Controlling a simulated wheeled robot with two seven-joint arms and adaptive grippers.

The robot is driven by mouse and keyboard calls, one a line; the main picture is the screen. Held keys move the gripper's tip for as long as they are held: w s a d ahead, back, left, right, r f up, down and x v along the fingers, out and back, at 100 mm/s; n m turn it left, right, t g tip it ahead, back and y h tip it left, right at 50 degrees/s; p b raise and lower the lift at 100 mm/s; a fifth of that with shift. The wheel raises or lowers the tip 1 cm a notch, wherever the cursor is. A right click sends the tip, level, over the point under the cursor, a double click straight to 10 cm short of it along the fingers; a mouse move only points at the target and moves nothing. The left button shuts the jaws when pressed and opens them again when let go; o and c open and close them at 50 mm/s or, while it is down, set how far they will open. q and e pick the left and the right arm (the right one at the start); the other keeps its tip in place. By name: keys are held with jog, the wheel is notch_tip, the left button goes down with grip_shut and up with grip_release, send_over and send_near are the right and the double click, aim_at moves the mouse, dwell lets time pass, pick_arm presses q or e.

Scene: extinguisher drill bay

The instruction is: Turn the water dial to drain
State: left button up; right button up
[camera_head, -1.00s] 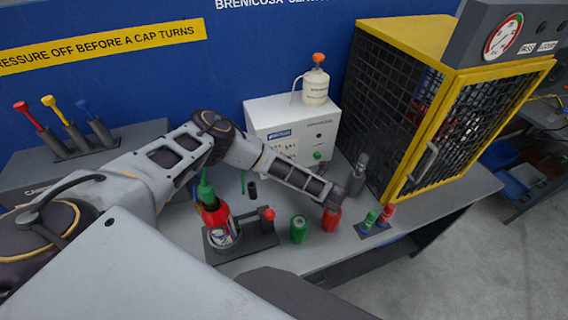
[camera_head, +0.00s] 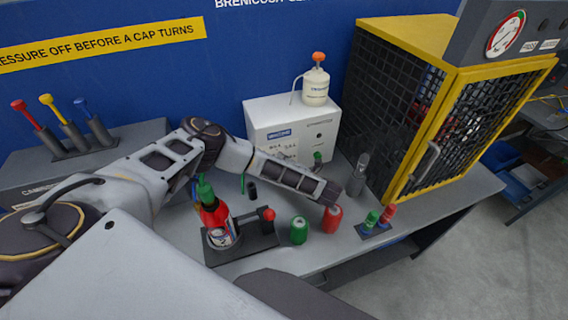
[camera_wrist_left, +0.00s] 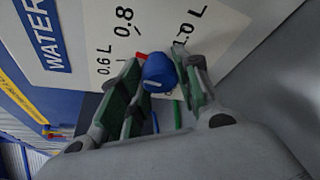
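The water dial (camera_wrist_left: 159,72) is a blue knob with a small red pointer, on a white panel (camera_wrist_left: 205,20) marked WATER, 0.6 L, 0.8 and 1.0 L. The pointer lies on the 0.8 side of the knob in the left wrist view. My left gripper (camera_wrist_left: 164,80) has its green-padded fingers on both sides of the knob and seems to touch it. In the head view my left forearm crosses in front of the white box (camera_head: 318,110) and hides the dial. No drain mark is readable. My right gripper is out of view.
A green can (camera_head: 299,230) and a red can (camera_head: 332,218) stand near the front edge. A yellow-framed mesh cage (camera_head: 425,170) stands at the right. A white bottle (camera_head: 315,87) sits on the box.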

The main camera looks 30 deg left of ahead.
pick_arm(q)
jog(key=c, duration=0.4)
jog(key=shift+n+b, duration=0.35)
jog(key=shift+n, duration=0.05)
jog(key=shift+s+n+t+h+b, duration=0.1)
jog(key=shift+n+t+h+b, duration=0.6)
jog(key=shift+b, duration=1.25)
jog(key=shift+n+t+h+b, duration=0.2)
jog(key=shift+n+h+b, duration=0.5)
jog(key=shift+n+b, duration=1)
jog(key=shift+m, duration=0.3)
